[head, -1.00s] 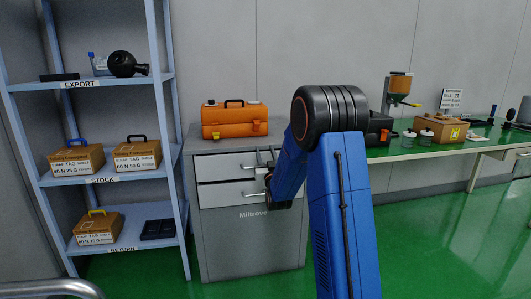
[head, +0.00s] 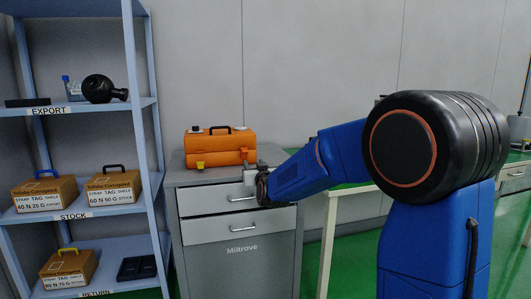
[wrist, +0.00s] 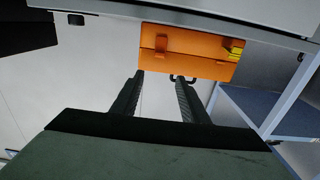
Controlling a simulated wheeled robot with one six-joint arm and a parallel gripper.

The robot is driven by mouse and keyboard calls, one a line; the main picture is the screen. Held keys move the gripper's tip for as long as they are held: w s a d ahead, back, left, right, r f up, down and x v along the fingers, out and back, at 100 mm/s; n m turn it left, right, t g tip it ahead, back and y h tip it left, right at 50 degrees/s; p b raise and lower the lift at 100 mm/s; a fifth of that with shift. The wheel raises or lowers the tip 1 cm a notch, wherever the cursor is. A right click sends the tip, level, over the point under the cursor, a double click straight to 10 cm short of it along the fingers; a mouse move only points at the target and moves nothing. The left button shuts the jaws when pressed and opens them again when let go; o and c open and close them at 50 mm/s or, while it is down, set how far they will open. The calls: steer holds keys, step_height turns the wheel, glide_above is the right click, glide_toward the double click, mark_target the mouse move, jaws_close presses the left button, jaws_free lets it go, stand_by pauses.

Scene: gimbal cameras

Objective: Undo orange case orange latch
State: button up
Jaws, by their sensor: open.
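The orange case (head: 220,148) sits closed on the grey cabinet, with a dark handle on its lid. A yellow latch (head: 200,165) is at its front left. The orange latch (head: 245,155) is at its front right, hard to make out at this size. The wrist view appears upside down; there the case (wrist: 200,62), orange latch (wrist: 161,42) and yellow latch (wrist: 236,51) show at the top. My gripper (wrist: 159,79) is open and empty, its fingers apart from the latch. In the head view my gripper (head: 250,174) is near the cabinet's top front edge, right of the case.
The grey cabinet (head: 232,225) has two drawers with protruding handles below the case. A blue shelf rack (head: 147,150) with boxes stands close on the left. A green-topped bench (head: 345,190) is on the right, partly hidden by my arm.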

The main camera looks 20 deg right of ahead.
mark_target(245, 151)
steer(key=w, duration=1.7)
steer(key=shift+w+d, duration=0.1)
steer(key=shift+w, duration=0.05)
steer(key=shift+c, duration=0.3)
jaws_close()
